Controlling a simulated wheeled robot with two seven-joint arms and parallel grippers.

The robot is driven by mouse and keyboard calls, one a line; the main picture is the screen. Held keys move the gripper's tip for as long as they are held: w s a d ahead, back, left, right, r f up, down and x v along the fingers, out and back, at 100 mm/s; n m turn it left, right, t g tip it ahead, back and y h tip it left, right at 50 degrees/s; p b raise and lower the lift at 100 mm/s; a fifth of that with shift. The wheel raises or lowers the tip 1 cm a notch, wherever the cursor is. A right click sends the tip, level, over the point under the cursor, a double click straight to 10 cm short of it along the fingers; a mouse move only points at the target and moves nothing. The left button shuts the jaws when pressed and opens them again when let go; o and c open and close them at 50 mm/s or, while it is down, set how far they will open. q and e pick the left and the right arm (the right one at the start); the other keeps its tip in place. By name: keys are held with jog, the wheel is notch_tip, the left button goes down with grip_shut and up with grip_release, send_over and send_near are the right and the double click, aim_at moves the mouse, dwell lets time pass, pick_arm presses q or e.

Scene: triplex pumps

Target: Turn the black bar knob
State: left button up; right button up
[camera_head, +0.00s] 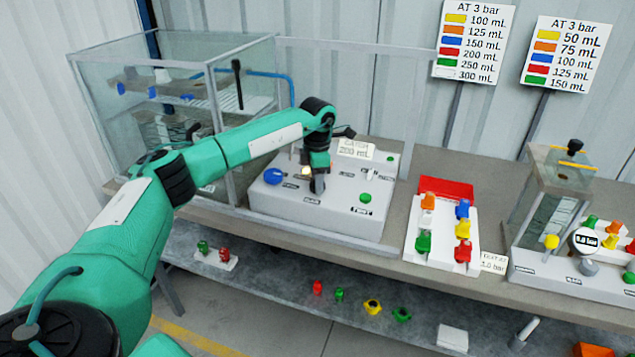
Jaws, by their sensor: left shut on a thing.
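My left gripper (318,186) reaches down from the green arm to the top of the white control box (320,212) on the bench. Its fingers are shut on a small dark thing there, apparently the black bar knob. The fingers hide most of that knob, so its angle cannot be read. A blue knob (273,176) sits to the left on the same box, and a green button (365,198) to the right. A small lit yellow lamp (306,171) shows just left of the fingers. My right gripper is not in view.
A glass-walled tank (150,75) stands behind and left of the box. A white tray (442,235) of coloured knobs lies to the right, near a second pump unit (565,180). A lower shelf (300,275) holds several loose coloured parts.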

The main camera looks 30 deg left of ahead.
pick_arm(q)
jog(key=m, duration=0.3)
jog(key=shift+m+b, duration=0.4)
jog(key=shift+m, duration=0.4)
jog(key=m, duration=0.2)
jog(key=shift+m, duration=0.9)
jog(key=shift+r+m+b, duration=0.1)
jog(key=shift+m+b, duration=0.2)
jog(key=shift+m, duration=0.4)
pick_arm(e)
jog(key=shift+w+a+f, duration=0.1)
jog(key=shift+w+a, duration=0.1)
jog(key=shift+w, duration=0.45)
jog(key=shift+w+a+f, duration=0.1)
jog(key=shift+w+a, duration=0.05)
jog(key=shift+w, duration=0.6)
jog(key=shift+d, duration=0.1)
